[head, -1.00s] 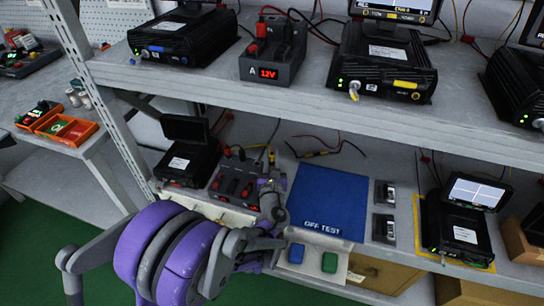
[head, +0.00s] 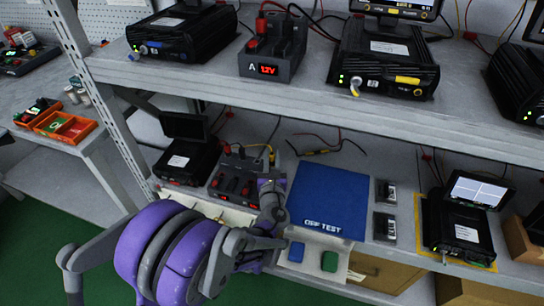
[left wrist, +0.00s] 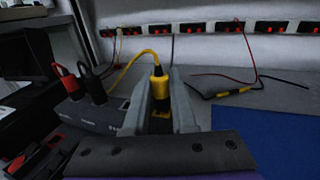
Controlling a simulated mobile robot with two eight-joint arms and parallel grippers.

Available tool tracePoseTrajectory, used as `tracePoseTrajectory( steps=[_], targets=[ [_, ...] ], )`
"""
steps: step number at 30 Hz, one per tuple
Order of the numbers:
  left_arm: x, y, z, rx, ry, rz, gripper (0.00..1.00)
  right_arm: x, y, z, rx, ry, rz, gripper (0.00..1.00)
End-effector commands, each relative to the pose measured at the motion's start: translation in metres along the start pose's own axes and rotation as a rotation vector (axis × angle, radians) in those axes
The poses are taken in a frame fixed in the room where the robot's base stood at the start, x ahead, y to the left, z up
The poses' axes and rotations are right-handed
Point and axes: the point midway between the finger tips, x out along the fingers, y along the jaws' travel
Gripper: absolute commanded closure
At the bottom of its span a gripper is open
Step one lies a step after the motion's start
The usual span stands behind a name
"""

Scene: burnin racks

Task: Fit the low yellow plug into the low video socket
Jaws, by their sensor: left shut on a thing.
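My left gripper (head: 272,184) is over the lower shelf, between the low power block (head: 236,178) and the blue mat. In the left wrist view, its two grey fingers (left wrist: 163,98) are closed on the yellow plug (left wrist: 158,82). The plug's yellow cable (left wrist: 127,62) arcs up and left behind the power block. A black recorder (head: 187,160) with a dark screen stands left of the power block. Another recorder (head: 458,232) with a lit screen stands far right on a yellow mat. I cannot make out the low video socket in either view. My right gripper is not in view.
The blue mat (head: 327,198) lies flat to the right of my gripper. Red and yellow wires (head: 325,148) lie behind it. The upper shelf edge (head: 290,103) overhangs the lower shelf. Blue (head: 296,252) and green (head: 330,261) pads sit at the front.

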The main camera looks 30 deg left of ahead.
Motion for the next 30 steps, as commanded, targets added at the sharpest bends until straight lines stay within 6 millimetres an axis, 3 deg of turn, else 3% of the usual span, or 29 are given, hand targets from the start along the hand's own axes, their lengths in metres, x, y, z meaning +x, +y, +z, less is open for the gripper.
tracePoseTrajectory(
  steps=[21, 22, 27, 30],
  targets=[
    [-0.0001, 0.0001, -0.0069, 0.000, 0.000, 0.000, 1.00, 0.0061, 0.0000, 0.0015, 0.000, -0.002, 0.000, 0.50],
    [-0.0001, 0.0001, -0.0069, 0.000, 0.000, 0.000, 0.74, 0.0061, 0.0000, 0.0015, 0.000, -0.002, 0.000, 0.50],
    [-0.0001, 0.0001, -0.0070, 0.000, 0.000, 0.000, 0.43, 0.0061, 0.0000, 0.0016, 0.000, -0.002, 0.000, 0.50],
    [-0.0001, 0.0001, -0.0070, 0.000, 0.000, 0.000, 0.41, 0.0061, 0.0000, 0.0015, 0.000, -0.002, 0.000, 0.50]
  ],
)
